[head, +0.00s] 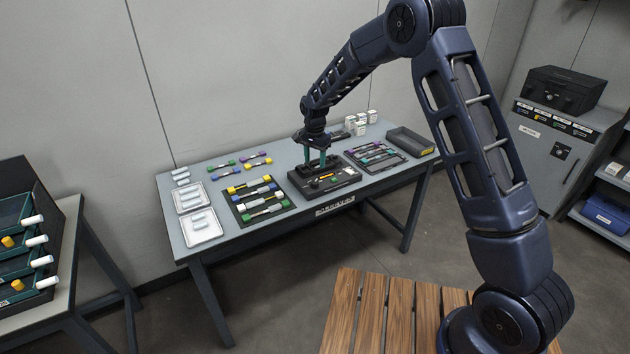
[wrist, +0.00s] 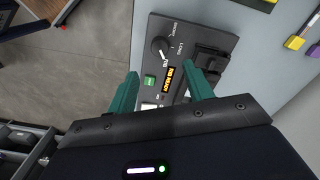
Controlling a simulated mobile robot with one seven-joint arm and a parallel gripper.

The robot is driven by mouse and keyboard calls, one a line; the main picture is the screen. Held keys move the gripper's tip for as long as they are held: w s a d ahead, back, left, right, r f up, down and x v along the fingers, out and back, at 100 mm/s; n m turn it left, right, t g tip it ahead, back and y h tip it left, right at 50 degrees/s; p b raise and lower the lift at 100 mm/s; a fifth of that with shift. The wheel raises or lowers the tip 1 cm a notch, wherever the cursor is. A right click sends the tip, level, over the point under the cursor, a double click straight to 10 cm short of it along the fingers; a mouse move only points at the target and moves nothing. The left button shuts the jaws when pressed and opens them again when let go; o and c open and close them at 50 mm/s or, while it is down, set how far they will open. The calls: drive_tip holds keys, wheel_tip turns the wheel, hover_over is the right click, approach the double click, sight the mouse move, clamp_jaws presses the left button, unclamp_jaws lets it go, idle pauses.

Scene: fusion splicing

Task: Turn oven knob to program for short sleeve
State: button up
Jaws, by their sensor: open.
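The oven (head: 335,187) is a dark box on the middle of the table, with an orange display (wrist: 170,80). In the wrist view its panel has a round black knob (wrist: 160,47), with small lettering around it and a green button (wrist: 150,82) below it. A pale pointer mark shows near the knob's lower edge; which program it points to I cannot tell for sure. My gripper (head: 314,158) is above the oven, its two teal fingers pointing down. In the wrist view my gripper (wrist: 164,83) is open and empty, its fingers apart, with the knob beyond the fingertips, not between them.
A rack with coloured clamps (head: 262,199) and white trays (head: 199,226) lie left of the oven. A second rack (head: 376,157) and an empty dark tray (head: 411,142) lie right. Small white boxes (head: 361,125) stand behind. A slatted wooden surface (head: 370,315) is in front.

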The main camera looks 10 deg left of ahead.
sight(315, 182)
wheel_tip(315, 182, down, 10)
drive_tip(key=shift+r, duration=0.1)
idle(0.4)
drive_tip(key=c, duration=1)
drive_tip(key=shift+o, duration=0.2)
